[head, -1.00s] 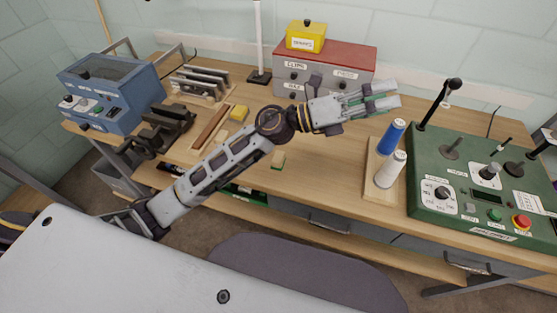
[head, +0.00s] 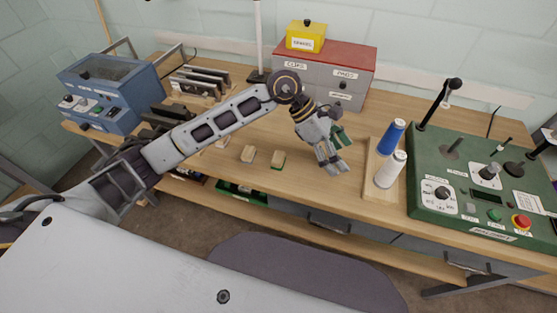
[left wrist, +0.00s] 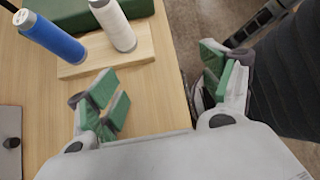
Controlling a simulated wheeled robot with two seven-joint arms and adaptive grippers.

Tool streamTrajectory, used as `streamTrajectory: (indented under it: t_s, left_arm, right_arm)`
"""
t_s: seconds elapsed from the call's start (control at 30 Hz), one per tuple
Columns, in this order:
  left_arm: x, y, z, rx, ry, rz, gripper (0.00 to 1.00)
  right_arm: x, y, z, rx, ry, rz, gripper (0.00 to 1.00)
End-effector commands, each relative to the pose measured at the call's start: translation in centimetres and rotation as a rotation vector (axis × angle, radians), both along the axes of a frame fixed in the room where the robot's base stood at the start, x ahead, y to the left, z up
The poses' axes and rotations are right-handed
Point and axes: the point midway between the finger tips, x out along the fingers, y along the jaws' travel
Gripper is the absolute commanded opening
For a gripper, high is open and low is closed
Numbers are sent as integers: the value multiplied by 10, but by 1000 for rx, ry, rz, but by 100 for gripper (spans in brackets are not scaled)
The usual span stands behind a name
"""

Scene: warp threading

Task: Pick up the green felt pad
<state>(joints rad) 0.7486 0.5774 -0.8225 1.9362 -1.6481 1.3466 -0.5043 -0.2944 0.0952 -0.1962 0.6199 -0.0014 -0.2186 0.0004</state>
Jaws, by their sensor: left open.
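The pad does not show clearly in that view. My right gripper is not in view.
A wooden holder (head: 376,186) with a blue spool (head: 391,137) and a white spool (head: 390,169) stands close right of the gripper. A green control panel (head: 455,165) is farther right. Grey drawers (head: 310,82) stand behind. A grey seat (head: 300,275) is in front.

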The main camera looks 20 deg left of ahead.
Motion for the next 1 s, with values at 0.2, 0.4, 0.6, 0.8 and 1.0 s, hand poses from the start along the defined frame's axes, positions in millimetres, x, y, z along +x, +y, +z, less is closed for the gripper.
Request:
streamTrajectory:
  t_s: [0.2,0.4,0.6,0.8,1.0]
  left_arm:
    - [24,57,-21,283,-76,-36,80]
    - [46,118,-26,537,-117,-46,80]
    - [59,164,-21,721,-128,-41,80]
    - [62,179,-18,782,-127,-38,80]
    - [62,179,-18,782,-127,-38,80]
  right_arm:
    - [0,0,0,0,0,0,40]
    - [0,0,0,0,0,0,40]
    - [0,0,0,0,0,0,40]
    - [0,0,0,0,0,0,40]
    - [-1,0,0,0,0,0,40]
